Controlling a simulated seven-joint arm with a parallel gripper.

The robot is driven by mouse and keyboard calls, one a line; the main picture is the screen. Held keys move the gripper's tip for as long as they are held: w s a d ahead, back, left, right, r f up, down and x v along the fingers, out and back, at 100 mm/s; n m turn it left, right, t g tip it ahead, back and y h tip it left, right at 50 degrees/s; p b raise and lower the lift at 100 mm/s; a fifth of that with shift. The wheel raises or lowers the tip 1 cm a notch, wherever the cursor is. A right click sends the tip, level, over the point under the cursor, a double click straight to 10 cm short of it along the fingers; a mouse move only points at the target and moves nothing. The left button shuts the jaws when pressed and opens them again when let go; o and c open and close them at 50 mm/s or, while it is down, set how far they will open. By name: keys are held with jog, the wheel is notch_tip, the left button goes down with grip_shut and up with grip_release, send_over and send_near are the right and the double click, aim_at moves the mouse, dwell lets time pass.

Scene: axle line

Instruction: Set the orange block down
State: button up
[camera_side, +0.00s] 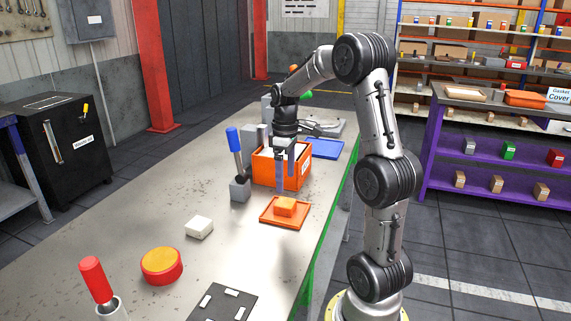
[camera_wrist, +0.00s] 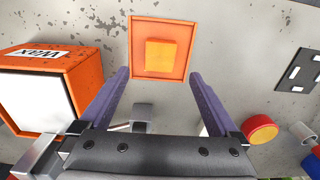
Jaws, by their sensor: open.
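The orange block (camera_side: 286,207) sits on a square orange tray (camera_side: 269,215) on the table in the side view. In the wrist view the block (camera_wrist: 161,54) lies within the rim of the tray (camera_wrist: 138,68), near its middle. My gripper (camera_side: 290,178) is above the block and points down. Its two fingers are apart, with nothing between them; in the wrist view the gripper (camera_wrist: 159,75) has its fingertips on either side, below the block in the picture.
An orange box (camera_side: 267,169) stands just behind the tray. A blue-handled lever (camera_side: 234,141) stands left of it, with a blue mat (camera_side: 326,148) behind.

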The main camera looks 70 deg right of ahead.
jog(key=a+r+t, duration=0.1)
jog(key=a+r, duration=0.6)
jog(key=a, duration=0.2)
jog(key=s+a+t, duration=0.2)
jog(key=s+a, duration=0.3)
jog(key=a, duration=0.3)
jog(key=s+a+t, duration=0.2)
jog(key=s+a, duration=0.3)
jog(key=a, duration=0.4)
jog(key=shift+s+f+t, duration=0.3)
jog(key=shift+f, duration=0.15)
